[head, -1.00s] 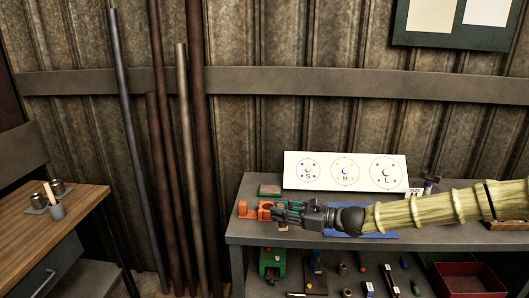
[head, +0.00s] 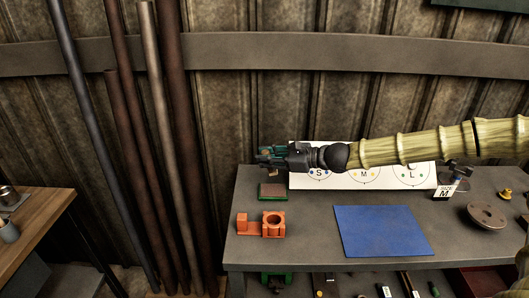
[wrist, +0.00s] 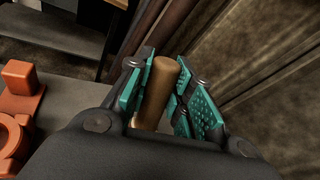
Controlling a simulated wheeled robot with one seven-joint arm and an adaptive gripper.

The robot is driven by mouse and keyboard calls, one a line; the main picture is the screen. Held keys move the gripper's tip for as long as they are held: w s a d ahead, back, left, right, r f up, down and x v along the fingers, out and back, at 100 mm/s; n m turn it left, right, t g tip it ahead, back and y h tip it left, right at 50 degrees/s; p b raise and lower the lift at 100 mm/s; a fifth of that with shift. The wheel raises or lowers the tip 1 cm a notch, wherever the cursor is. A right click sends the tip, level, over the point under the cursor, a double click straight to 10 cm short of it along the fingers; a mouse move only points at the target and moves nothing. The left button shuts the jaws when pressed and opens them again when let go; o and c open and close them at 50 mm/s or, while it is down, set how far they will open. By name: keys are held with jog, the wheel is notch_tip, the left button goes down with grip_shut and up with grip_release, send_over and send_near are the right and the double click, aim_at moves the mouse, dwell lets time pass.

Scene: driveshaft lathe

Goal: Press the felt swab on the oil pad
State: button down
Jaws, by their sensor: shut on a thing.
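The felt swab (wrist: 160,92) shows in the wrist view as a brown cylindrical handle between the teal finger pads; its felt end is hidden. My gripper (wrist: 168,88) is shut on it. In the head view my gripper (head: 270,155) is at the back left of the bench, in front of the white board's left end. The oil pad (head: 272,191), a small brown square with a green edge, lies on the bench below and just in front of my gripper in the picture.
An orange holder (head: 261,224) with a ring stands in front of the pad. A blue mat (head: 382,231) lies to its right. A white board (head: 395,178) marked S, M, L leans behind.

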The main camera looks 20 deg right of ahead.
jog(key=shift+s+f, duration=0.1)
jog(key=shift+f, duration=0.25)
jog(key=shift+f+b, duration=1.65)
jog(key=shift+f, duration=0.85)
jog(key=shift+s+f+b, duration=0.1)
jog(key=shift+f+b, duration=0.7)
jog(key=shift+b, duration=0.05)
dwell(1.1)
jog(key=shift+r, duration=0.1)
jog(key=shift+r+p, duration=2.25)
jog(key=shift+r, duration=1.3)
